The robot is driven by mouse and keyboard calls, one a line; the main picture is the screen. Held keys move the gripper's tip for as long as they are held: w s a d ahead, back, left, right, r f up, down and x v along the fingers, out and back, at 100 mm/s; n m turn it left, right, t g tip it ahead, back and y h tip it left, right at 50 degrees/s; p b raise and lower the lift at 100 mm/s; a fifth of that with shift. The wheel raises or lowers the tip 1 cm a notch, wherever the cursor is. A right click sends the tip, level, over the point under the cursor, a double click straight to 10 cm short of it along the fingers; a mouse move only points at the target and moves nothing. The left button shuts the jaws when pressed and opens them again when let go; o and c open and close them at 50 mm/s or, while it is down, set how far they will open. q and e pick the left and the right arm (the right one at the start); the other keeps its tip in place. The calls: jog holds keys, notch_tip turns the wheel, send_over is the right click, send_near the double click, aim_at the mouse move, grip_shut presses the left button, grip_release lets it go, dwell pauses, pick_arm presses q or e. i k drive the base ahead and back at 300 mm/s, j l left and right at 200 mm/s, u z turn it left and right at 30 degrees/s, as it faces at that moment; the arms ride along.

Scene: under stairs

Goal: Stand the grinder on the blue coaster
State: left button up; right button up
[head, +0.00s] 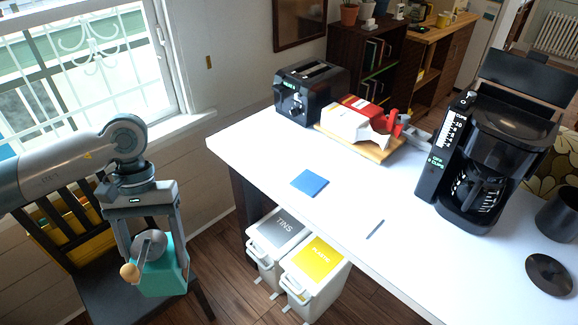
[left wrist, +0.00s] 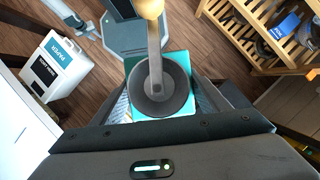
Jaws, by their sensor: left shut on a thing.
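The grinder (head: 163,275) has a teal square body, a grey round top, and a crank with a wooden knob. My left gripper (head: 152,268) is shut on it and holds it in the air, left of the white table and above the dark chair. In the left wrist view the grinder (left wrist: 158,92) sits between the fingers, seen from above, its crank pointing up the picture. The blue coaster (head: 309,183) lies flat and bare on the white table, near its left front edge, to the right of my gripper. My right gripper is not in view.
On the white table (head: 270,165) stand a black toaster (head: 309,95), a wooden board with a red and white bag (head: 358,120), and a black coffee maker (head: 490,150). A dark disc (head: 549,274) lies at right. Two bins (head: 314,270) stand below the front edge. Room around the coaster is clear.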

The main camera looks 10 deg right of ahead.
aim_at(302, 182)
jog(key=i+z, duration=0.35)
jog(key=i+j+z, duration=0.1)
jog(key=i+z, duration=0.15)
jog(key=z, duration=0.15)
jog(key=i+j+z, duration=0.15)
jog(key=z, duration=0.2)
jog(key=i, duration=0.1)
